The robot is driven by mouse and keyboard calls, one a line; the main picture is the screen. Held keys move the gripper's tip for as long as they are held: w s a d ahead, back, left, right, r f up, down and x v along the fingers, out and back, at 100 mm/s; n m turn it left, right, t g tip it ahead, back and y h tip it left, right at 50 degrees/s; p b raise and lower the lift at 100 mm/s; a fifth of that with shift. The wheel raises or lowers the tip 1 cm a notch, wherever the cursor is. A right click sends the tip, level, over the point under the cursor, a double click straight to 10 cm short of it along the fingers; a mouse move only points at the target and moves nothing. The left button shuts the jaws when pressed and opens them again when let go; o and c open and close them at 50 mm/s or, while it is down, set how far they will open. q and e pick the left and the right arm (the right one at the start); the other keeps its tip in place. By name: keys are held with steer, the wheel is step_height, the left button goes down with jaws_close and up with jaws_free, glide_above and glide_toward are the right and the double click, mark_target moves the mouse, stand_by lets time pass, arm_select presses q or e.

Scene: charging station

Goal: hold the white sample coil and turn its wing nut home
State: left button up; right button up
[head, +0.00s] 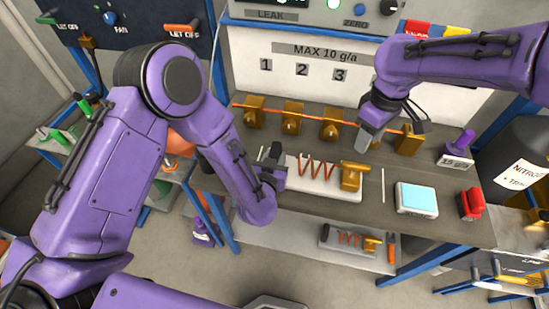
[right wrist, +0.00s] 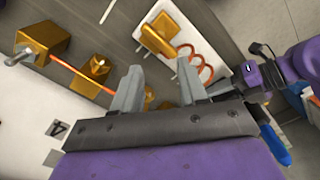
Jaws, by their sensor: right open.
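The white sample coil has a white base (head: 330,191), an orange coil (head: 316,167) and a brass fitting with a T-shaped top (head: 354,174) at its right end. It lies on the bench; the fitting also shows in the right wrist view (right wrist: 160,36). My left gripper (head: 273,166) is at the base's left end; whether its jaws grip the base is unclear. My right gripper (head: 368,138) is open and empty above the bench, behind the fitting and apart from it. Its fingers frame the lower middle of the right wrist view (right wrist: 158,88).
Several brass blocks (head: 292,117) joined by an orange tube line the bench's back, close to my right gripper. A thin white rod (head: 383,186), a blue-screened device (head: 416,198) and a red object (head: 470,204) lie to the right. Another coil (head: 349,239) sits on the lower shelf.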

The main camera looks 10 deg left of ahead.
mark_target(357, 164)
steer(key=o, duration=1.1)
step_height(357, 164, down, 10)
steer(key=n, duration=2.5)
steer(key=shift+r, duration=0.25)
